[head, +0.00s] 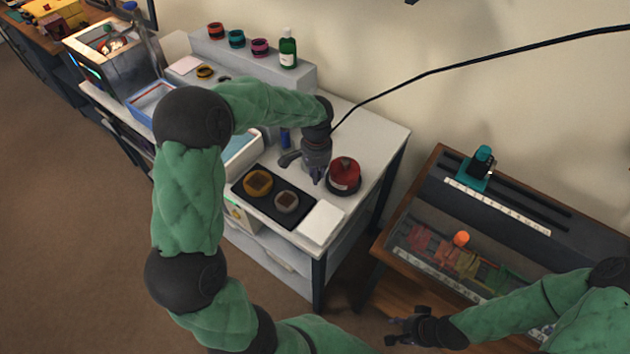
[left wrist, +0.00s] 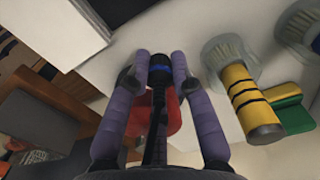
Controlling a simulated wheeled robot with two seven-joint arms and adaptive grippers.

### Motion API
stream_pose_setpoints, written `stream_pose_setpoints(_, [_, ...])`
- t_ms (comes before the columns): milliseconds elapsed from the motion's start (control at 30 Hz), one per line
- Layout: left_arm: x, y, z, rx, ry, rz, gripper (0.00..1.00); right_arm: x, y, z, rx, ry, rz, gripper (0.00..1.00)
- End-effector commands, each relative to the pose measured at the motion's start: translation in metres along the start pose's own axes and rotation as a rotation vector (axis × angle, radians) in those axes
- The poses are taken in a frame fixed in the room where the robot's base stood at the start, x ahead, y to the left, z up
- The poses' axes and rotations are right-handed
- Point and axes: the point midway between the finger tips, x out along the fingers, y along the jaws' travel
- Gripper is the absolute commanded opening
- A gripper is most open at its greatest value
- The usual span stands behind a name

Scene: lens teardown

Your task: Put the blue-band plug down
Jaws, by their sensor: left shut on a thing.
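My left gripper (head: 302,172) is over the white bench, just left of a red round-topped thing.
The red round-topped thing (head: 344,175) stands right of the left gripper. A black tray (head: 272,211) with two round parts and a white pad (head: 321,222) lie in front. A blue cylinder (head: 285,138) stands behind. Coloured rings and a green bottle (head: 288,50) stand on the back shelf.

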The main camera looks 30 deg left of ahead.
Motion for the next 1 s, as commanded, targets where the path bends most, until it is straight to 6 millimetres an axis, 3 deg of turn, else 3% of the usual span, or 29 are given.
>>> stream_pose_setpoints(267, [0.037, -0.005, 0.000, 0.000, -0.002, 0.000, 0.00, 0.021, 0.007, -0.001, 0.000, 0.000, 0.000, 0.40])
stream_pose_setpoints(667, [0.040, -0.005, 0.000, 0.000, 0.000, 0.000, 0.00, 0.020, 0.007, -0.001, 0.000, 0.000, 0.000, 0.40])
stream_pose_setpoints(700, [0.040, -0.005, 0.000, 0.000, 0.000, 0.000, 0.29, 0.020, 0.007, -0.001, 0.000, 0.000, 0.000, 0.40])
stream_pose_setpoints(733, [0.039, -0.005, 0.000, 0.000, 0.000, 0.000, 0.33, 0.020, 0.007, -0.001, 0.000, 0.000, 0.000, 0.40])
stream_pose_setpoints(1000, [0.039, -0.005, 0.000, 0.000, -0.001, 0.000, 0.33, 0.020, 0.007, -0.001, 0.000, 0.000, 0.000, 0.40])
